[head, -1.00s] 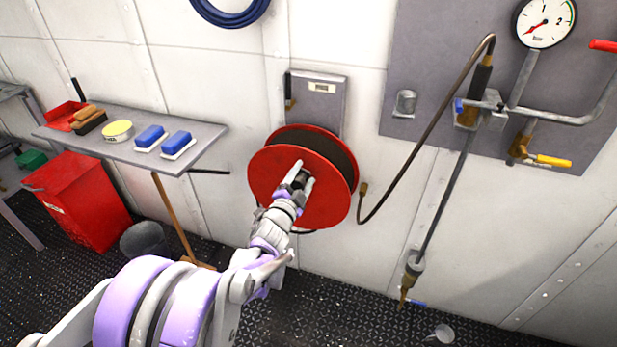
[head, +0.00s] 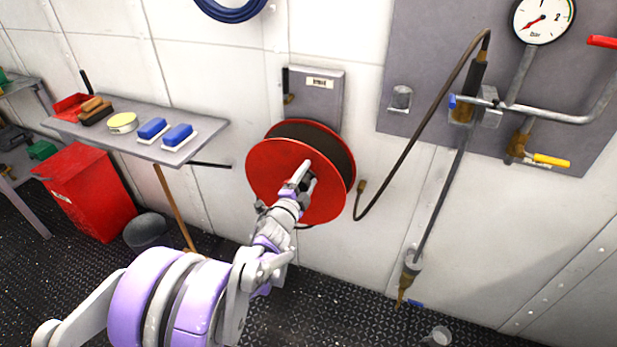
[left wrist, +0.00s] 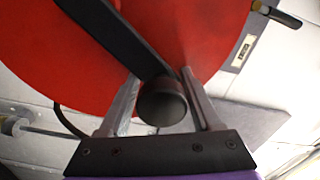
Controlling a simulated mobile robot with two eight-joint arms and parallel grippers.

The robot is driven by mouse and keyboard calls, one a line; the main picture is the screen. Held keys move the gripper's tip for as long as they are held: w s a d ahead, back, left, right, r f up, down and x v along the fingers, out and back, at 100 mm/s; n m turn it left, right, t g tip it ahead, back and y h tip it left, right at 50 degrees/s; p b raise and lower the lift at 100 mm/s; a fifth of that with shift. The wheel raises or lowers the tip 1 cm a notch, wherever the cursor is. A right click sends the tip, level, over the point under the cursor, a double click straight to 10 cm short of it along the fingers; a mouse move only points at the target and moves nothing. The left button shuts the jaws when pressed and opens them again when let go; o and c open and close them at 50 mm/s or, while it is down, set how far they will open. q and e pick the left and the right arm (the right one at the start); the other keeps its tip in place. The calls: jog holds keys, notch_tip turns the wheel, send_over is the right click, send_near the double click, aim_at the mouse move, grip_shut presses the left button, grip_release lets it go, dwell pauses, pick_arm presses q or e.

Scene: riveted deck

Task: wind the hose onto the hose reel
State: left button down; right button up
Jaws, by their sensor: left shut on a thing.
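The red hose reel (head: 268,172) is mounted on the white wall, with dark hose (head: 333,150) wound between its flanges. My left gripper (head: 302,178) is in front of the reel's face, shut on the crank handle. In the left wrist view the round black crank handle (left wrist: 162,102) sits between the two fingers, and the black crank arm (left wrist: 112,32) crosses the red flange (left wrist: 205,35). A short dark piece of hose shows just below the reel. My gripper and wrist hide part of the flange. My right gripper is not in view.
A brown hose (head: 425,125) with a brass end loops from the gauge panel (head: 420,60) to just right of the reel. A grey box (head: 315,98) hangs above. A shelf (head: 200,145) with brushes and sponges juts out at left, above a red bin (head: 90,190).

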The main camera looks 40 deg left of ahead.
pick_arm(q)
jog(key=shift+c, duration=1.4)
grip_release()
jog(key=shift+s+a, duration=0.1)
jog(key=shift+a, duration=0.15)
jog(key=v, duration=1)
jog(key=shift+s+p, duration=0.35)
jog(key=shift+d, duration=0.15)
